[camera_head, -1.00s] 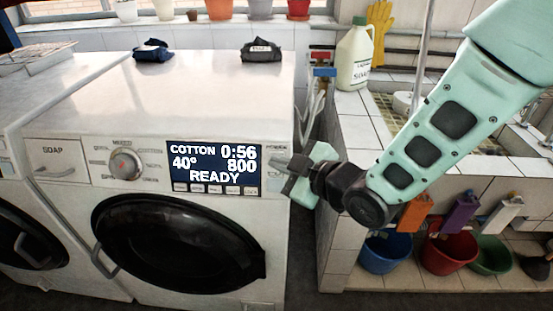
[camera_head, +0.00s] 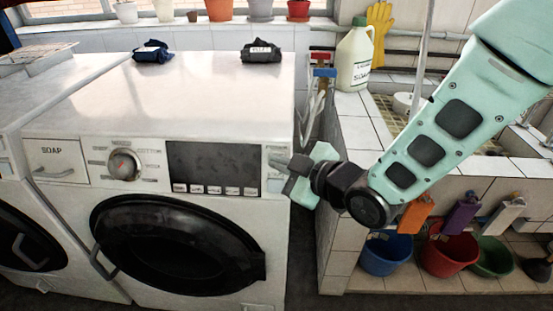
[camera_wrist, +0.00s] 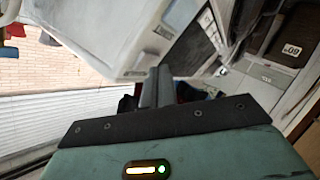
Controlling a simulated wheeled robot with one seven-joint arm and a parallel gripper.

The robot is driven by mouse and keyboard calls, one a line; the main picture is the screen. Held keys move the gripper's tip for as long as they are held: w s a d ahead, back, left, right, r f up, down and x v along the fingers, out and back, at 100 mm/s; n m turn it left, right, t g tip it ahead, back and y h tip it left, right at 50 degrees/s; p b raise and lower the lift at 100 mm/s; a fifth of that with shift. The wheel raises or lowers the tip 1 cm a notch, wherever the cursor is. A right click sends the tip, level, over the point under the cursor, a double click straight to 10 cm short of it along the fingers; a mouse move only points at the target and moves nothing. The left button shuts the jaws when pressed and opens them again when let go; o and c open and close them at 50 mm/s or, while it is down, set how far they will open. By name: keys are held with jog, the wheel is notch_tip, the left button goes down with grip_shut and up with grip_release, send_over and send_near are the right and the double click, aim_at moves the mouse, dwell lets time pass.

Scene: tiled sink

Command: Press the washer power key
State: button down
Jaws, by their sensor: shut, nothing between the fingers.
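The white washer (camera_head: 200,100) stands at the left centre in the head view. Its display (camera_head: 214,164) is dark and blank, with a row of small keys along its lower edge. My gripper (camera_head: 279,163) is shut and empty at the right end of the control panel, with its fingertips at or very near the panel there.
A dial (camera_head: 124,165) and a soap drawer (camera_head: 56,160) are left of the display. Dark folded cloths (camera_head: 261,52) lie on the washer top. A tiled counter with a soap jug (camera_head: 354,58) is at the right, with buckets (camera_head: 386,254) below.

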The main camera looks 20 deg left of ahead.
jog(key=shift+s+d+r, duration=0.1)
jog(key=shift+s, duration=0.1)
jog(key=shift+s, duration=0.1)
jog(key=shift+s+d+r+b, duration=0.2)
jog(key=shift+s+r, duration=0.15)
jog(key=shift+s, duration=0.55)
jog(key=shift+s+d+r+b, duration=0.1)
jog(key=shift+s+d+r, duration=0.2)
jog(key=shift+s, duration=0.6)
jog(key=shift+s+d+r+b, duration=0.15)
jog(key=shift+s+r, duration=0.2)
jog(key=shift+s, duration=0.55)
jog(key=s+d+r+m+g+h+p, duration=0.1)
jog(key=s+d+m+h, duration=0.3)
jog(key=d, duration=0.4)
jog(key=s+d+r+m+g+h+p, duration=0.1)
jog(key=s+d+m+g+h, duration=0.2)
jog(key=d, duration=0.6)
jog(key=s+d+r+m+g+h+p, duration=0.2)
jog(key=s+d+m+h, duration=0.2)
jog(key=s+d, duration=0.3)
jog(key=shift+s+d+m+g+h, duration=0.2)
jog(key=shift+d+m+g+h, duration=0.3)
jog(key=shift+d, duration=0.65)
jog(key=shift+a+r, duration=0.1)
jog(key=shift+a, duration=0.05)
